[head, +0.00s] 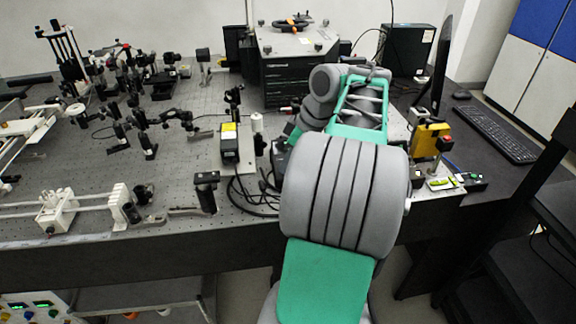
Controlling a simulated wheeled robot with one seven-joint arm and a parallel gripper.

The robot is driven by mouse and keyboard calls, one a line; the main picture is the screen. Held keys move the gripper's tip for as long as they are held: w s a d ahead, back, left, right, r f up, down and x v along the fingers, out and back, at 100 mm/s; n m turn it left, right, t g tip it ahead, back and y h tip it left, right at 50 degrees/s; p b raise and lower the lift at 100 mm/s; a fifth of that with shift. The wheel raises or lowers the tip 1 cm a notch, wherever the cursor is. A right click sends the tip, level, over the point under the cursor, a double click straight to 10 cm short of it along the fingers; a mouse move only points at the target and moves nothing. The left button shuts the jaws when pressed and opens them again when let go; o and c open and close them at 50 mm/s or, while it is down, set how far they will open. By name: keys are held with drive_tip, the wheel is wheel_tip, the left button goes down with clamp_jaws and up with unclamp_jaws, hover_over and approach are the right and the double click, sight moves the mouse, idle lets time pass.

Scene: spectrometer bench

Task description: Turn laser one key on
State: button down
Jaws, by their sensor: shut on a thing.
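My arm rises through the middle of the view and bends down to the left behind its own large grey link. My gripper (284,148) is at its far end, small and mostly hidden, low over the bench beside a dark box-like unit (277,165). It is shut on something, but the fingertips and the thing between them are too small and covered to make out. I cannot pick out the laser one key or tell which way it is turned.
A small box with a yellow label (229,142) stands left of the gripper, with black cables (250,195) in front. Optics mounts (145,115) crowd the left of the bench. A yellow device (428,138), monitor (440,65) and keyboard (495,133) are at right.

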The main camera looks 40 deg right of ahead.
drive_tip(key=m+b, duration=0.1)
drive_tip(key=m, duration=0.1)
drive_tip(key=m+h+b, duration=0.1)
drive_tip(key=shift+a+f+m, duration=0.1)
drive_tip(key=shift+a+m, duration=0.1)
drive_tip(key=shift+m, duration=0.2)
drive_tip(key=m+h+b, duration=0.1)
drive_tip(key=m+b, duration=0.1)
drive_tip(key=m, duration=0.1)
drive_tip(key=shift+a+m+h, duration=0.15)
drive_tip(key=shift+m+h, duration=0.15)
drive_tip(key=shift+h, duration=0.1)
drive_tip(key=m+h+b, duration=0.1)
drive_tip(key=m, duration=0.1)
drive_tip(key=m+b, duration=0.2)
drive_tip(key=shift+w+a+m+h, duration=0.1)
drive_tip(key=shift+a+m+h, duration=0.05)
drive_tip(key=shift+m+h, duration=0.2)
drive_tip(key=shift+r, duration=0.2)
drive_tip(key=c, duration=1.3)
unclamp_jaws()
drive_tip(key=shift+f, duration=0.1)
drive_tip(key=p+v, duration=0.1)
drive_tip(key=v, duration=0.7)
drive_tip(key=shift+w, duration=0.2)
drive_tip(key=shift+g, duration=0.3)
